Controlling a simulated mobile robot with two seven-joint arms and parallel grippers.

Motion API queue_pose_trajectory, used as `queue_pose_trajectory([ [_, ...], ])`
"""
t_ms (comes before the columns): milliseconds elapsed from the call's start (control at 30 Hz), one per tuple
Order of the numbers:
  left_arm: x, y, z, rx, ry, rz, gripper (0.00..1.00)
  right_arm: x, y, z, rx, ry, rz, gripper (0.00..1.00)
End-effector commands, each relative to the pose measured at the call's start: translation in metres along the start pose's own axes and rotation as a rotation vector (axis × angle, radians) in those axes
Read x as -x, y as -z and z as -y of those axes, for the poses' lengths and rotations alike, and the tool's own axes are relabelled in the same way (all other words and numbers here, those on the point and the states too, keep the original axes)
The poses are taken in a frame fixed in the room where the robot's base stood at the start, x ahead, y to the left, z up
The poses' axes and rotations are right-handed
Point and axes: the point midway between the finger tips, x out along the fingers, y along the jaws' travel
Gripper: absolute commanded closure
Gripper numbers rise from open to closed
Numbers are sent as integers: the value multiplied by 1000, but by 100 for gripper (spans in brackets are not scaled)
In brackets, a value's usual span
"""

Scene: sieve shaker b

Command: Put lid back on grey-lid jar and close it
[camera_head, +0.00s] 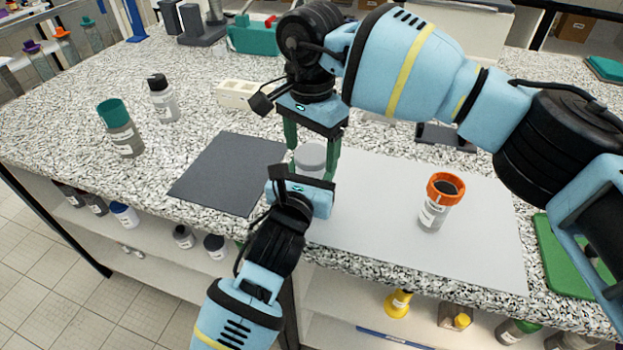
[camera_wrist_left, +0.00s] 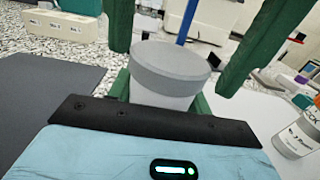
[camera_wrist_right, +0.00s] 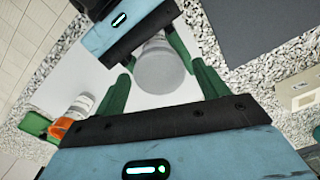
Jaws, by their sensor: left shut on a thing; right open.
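The grey-lid jar (camera_head: 311,158) stands at the left part of the white mat, with its grey lid on top; it also shows in the left wrist view (camera_wrist_left: 168,76) and the right wrist view (camera_wrist_right: 158,68). My left gripper (camera_head: 308,178) is shut on the jar's body from the near side, below the lid. My right gripper (camera_head: 314,150) is above the jar with its green fingers pointing down on either side of the lid. The fingers are open and apart from the lid. Whether the lid is fully tightened cannot be seen.
An orange-rimmed jar (camera_head: 435,203) stands on the white mat (camera_head: 385,240) to the right. A dark grey mat (camera_head: 228,172) lies to the left. A teal-lid jar (camera_head: 120,128) and a black-lid bottle (camera_head: 162,98) stand further left. A white box (camera_head: 243,94) is behind.

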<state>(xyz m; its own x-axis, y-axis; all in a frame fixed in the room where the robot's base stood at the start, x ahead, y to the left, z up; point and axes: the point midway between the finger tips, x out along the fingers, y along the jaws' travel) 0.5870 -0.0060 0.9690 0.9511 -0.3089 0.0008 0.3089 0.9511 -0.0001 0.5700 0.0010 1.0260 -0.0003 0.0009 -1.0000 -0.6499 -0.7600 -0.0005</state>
Motion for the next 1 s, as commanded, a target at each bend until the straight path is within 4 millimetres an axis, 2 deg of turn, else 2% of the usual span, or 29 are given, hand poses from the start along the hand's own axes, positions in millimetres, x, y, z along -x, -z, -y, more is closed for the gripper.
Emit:
queue_pose_trajectory([
  [133, 0, 1, 0, 0, 0, -2, 100, -8, 0, 0, 0, 0, 0, 27],
  [433, 0, 1, 0, 0, 0, -2, 100, -8, 0, 0, 0, 0, 0, 29],
  [767, 0, 1, 0, 0, 0, -2, 100, -8, 0, 0, 0, 1, 0, 72],
  [867, 0, 1, 0, 0, 1, -1, 100, -8, 0, 0, -15, 1, 0, 73],
  [1000, 0, 1, 0, 0, 1, -1, 100, -8, 0, 0, -137, 2, -1, 73],
])
